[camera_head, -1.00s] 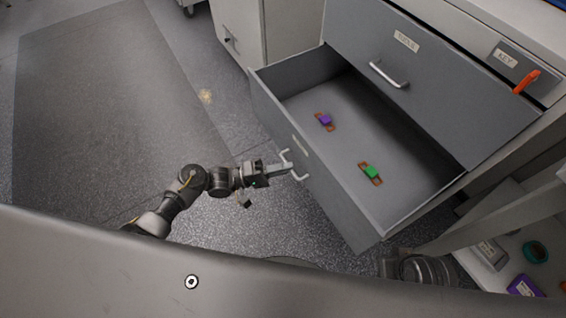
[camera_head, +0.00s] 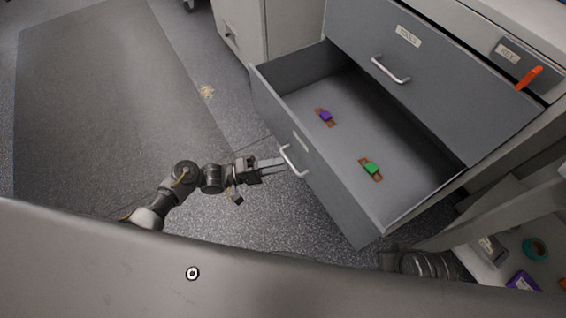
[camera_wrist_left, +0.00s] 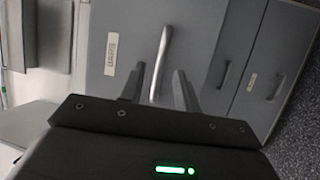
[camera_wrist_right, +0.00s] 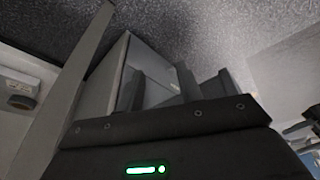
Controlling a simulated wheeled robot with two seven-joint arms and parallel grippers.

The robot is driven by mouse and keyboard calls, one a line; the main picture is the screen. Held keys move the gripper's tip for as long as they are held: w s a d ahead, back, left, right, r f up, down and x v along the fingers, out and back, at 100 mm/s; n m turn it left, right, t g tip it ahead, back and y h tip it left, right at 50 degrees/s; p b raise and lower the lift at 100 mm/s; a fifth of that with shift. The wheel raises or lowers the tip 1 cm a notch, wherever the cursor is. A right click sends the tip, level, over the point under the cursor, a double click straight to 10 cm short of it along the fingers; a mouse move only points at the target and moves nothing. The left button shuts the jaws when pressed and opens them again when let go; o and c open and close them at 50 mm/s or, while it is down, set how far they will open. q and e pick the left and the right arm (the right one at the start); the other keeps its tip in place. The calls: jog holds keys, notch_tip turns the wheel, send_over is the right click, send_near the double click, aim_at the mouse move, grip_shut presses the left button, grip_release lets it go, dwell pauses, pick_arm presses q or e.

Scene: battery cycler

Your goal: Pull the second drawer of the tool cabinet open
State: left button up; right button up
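The tool cabinet stands at the right of the head view. Its lower drawer (camera_head: 310,170) is pulled well out, with a purple piece (camera_head: 325,116) and a green piece (camera_head: 371,168) on brown bases inside. The drawer's metal handle (camera_head: 292,160) is at its front. My left gripper (camera_head: 282,165) is at this handle. In the left wrist view the fingers (camera_wrist_left: 160,90) are spread, with the handle (camera_wrist_left: 161,62) in the gap between them and no clear contact. My right gripper (camera_wrist_right: 178,90) is open, with a grey box-like surface beyond its fingers.
Above the open drawer are a closed drawer (camera_head: 440,75) labelled TOOLS and a small KEY drawer with an orange item (camera_head: 528,78). A shelf with small items, including a teal ring (camera_head: 535,249), is at the lower right.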

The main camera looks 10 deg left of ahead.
pick_arm(q)
jog(key=v, duration=0.8)
jog(key=shift+a, duration=0.25)
pick_arm(e)
jog(key=shift+s+r, duration=0.25)
jog(key=shift+r, duration=0.25)
pick_arm(q)
jog(key=shift+s, duration=0.1)
pick_arm(e)
jog(key=shift+f, duration=0.1)
